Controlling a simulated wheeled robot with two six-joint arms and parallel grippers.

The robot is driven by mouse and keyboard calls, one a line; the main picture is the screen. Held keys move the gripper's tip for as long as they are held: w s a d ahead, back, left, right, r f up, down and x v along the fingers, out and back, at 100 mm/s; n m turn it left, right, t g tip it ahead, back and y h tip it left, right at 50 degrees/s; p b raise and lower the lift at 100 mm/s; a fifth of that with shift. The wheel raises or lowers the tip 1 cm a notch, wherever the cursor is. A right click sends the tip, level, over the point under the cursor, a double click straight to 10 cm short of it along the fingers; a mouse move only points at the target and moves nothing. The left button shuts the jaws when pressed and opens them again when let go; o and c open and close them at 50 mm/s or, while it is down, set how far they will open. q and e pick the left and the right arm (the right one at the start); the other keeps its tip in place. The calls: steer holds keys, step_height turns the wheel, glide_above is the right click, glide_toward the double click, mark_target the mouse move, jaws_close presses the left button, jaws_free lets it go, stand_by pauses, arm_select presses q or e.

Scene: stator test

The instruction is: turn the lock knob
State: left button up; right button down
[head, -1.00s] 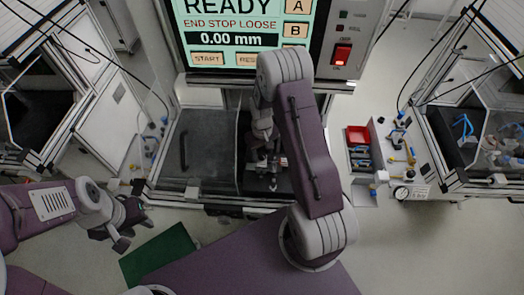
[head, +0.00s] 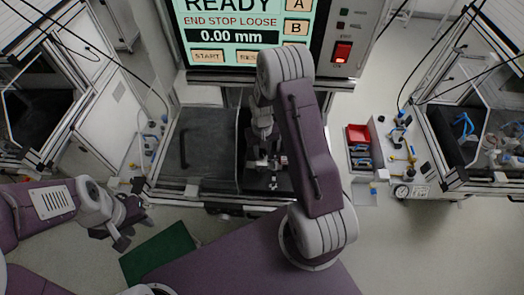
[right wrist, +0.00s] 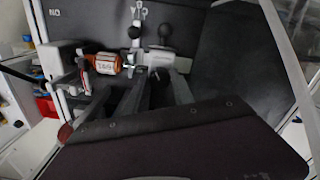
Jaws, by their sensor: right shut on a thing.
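My right gripper (right wrist: 155,88) reaches into the dark test bay (head: 205,150), its fingertips against the metal fixture (right wrist: 155,57). It is shut on a small part there, apparently the lock knob, which the fingers mostly hide. An orange-and-white labelled cylinder (right wrist: 106,63) lies in line with the fixture, on its left. In the head view my right arm covers much of the bay, and the right gripper (head: 264,160) shows only in part. My left gripper (head: 130,230) hangs open and empty at the left.
The screen (head: 240,38) above the bay reads READY, END STOP LOOSE, 0.00 mm. A red bin (head: 358,133) and small parts stand right of the bay. A green mat (head: 158,252) lies at the lower left. Other machines flank both sides.

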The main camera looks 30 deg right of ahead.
steer(key=m, duration=0.3)
steer(key=shift+m, duration=0.3)
steer(key=m, duration=0.3)
steer(key=shift+m+b, duration=0.3)
steer(key=shift+b, duration=0.05)
steer(key=m, duration=0.3)
steer(key=shift+m, duration=2.2)
steer(key=c, duration=1.1)
jaws_free()
